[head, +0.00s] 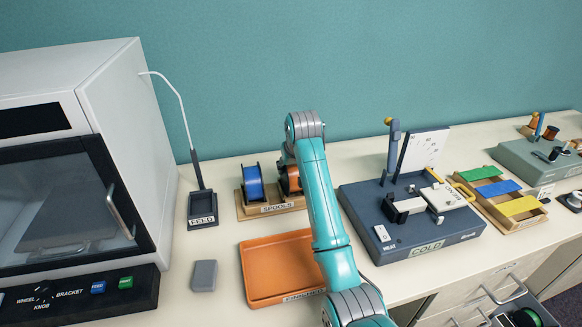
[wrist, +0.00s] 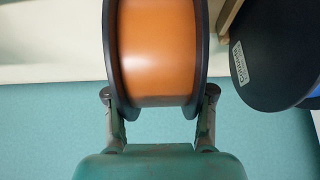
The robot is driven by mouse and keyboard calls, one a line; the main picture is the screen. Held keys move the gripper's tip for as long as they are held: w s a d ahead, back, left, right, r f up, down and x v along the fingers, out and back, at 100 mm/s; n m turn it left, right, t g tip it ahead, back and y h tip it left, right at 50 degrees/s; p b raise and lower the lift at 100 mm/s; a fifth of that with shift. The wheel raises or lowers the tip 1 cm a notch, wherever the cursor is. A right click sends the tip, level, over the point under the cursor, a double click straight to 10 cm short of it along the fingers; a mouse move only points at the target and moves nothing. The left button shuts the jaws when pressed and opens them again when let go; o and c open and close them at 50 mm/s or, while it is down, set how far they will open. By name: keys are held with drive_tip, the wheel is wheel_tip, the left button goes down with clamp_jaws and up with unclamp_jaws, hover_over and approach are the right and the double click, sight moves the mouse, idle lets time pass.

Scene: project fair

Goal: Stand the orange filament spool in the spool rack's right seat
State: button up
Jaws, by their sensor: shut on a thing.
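The orange filament spool (wrist: 157,50), with dark flanges, fills the upper middle of the wrist view. My gripper (wrist: 159,94) is shut on it, one finger against each flange. In the head view the spool (head: 292,178) is at the right side of the wooden spool rack (head: 262,212), beside the blue spool (head: 253,184) in the left seat. My arm hides much of the orange spool, the rack's right end and the gripper there. I cannot tell whether the spool rests in the seat or hangs just above it.
The blue spool's dark flange (wrist: 275,50) is close at the right in the wrist view, apart from the orange spool. An orange tray (head: 262,270) lies in front of the rack. A feed stand (head: 202,209) is left of it and a dark heated station (head: 410,235) is right.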

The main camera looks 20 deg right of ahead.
drive_tip(key=o, duration=1.5)
drive_tip(key=shift+f, duration=0.1)
drive_tip(key=v, duration=1.2)
